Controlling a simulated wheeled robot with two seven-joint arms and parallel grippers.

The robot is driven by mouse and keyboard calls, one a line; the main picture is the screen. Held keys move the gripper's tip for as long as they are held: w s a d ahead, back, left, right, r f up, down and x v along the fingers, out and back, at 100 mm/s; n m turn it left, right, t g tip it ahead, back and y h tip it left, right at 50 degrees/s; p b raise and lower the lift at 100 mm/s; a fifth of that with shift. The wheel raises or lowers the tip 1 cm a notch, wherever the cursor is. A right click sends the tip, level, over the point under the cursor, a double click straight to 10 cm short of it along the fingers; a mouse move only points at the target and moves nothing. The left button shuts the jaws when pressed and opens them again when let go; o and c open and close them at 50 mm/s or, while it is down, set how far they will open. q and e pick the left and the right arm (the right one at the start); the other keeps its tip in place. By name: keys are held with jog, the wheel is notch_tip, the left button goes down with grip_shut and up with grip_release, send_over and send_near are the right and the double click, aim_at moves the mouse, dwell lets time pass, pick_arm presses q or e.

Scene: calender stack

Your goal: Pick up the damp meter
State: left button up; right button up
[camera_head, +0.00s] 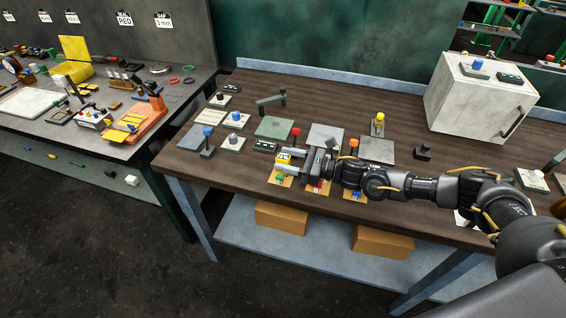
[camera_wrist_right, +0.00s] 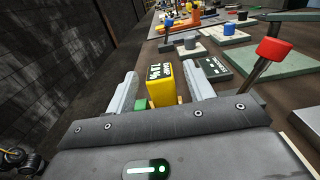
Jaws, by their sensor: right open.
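The damp meter (camera_wrist_right: 165,90) is a yellow block with a dark display face reading "DAMP" and a percentage. In the right wrist view it stands between the two pale fingers of my right gripper (camera_wrist_right: 160,78), which are open with a gap visible beside it. In the head view the yellow meter (camera_head: 283,158) shows at the front of the brown bench, partly covered by my right gripper (camera_head: 286,161), which reaches in from the right. A green button (camera_wrist_right: 140,104) shows beside the meter. My left gripper is not in view.
A red-topped lever (camera_head: 295,132) stands just behind the gripper, and an orange-topped one (camera_head: 353,144) stands near the wrist. Several plates and knobs crowd the bench. A white cabinet (camera_head: 478,103) stands at the back right. The second bench (camera_head: 20,128) is at the left.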

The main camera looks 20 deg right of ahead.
jog(key=shift+w+a, duration=0.45)
jog(key=shift+a, duration=0.15)
jog(key=shift+c, duration=0.4)
jog(key=c, duration=1)
grip_shut()
jog(key=shift+r, duration=0.1)
